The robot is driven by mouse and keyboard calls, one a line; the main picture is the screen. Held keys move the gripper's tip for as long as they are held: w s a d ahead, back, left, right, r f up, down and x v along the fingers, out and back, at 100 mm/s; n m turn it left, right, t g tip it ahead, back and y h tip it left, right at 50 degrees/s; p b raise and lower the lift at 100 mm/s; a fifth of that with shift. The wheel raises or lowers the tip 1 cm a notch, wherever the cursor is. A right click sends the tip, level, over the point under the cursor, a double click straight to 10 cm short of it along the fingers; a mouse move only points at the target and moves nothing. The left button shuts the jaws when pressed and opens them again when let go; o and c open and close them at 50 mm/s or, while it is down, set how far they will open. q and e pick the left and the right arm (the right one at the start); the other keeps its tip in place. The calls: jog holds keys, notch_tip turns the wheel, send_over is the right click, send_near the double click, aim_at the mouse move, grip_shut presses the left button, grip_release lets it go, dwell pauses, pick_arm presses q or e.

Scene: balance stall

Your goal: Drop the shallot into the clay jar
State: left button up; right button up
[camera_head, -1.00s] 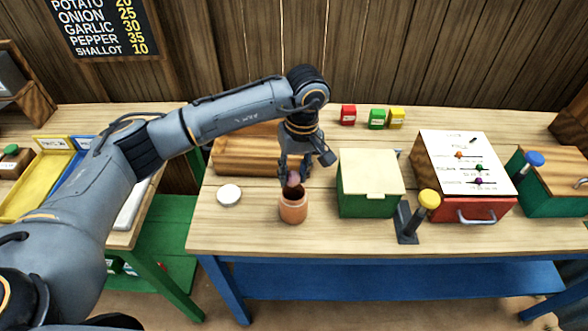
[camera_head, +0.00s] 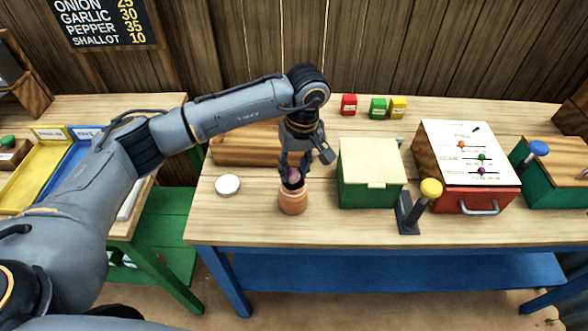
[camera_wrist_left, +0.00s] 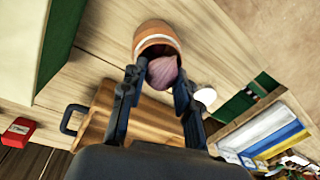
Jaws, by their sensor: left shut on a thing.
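The shallot (camera_head: 293,175) is purple-pink and sits between the fingertips of my left gripper (camera_head: 292,179), which is shut on it. The orange-brown clay jar (camera_head: 293,202) stands upright on the table, with its dark mouth just below the shallot. In the left wrist view, the shallot (camera_wrist_left: 162,72) shows between the two dark fingers (camera_wrist_left: 158,80) and overlaps the mouth of the jar (camera_wrist_left: 157,34). I cannot tell whether the shallot's lower end is inside the rim. My right gripper is not in view.
A white round lid (camera_head: 228,185) lies left of the jar. The table front (camera_head: 330,232) is clear.

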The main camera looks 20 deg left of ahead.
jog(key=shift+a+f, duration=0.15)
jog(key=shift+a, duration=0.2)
pick_arm(q)
jog(key=o, duration=0.9)
jog(key=shift+o, duration=0.2)
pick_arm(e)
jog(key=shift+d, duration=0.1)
pick_arm(q)
notch_tip(320, 180, up, 12)
jog(key=d, duration=0.1)
jog(key=shift+w, duration=0.4)
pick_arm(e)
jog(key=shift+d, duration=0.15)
pick_arm(q)
jog(key=shift+f, duration=0.1)
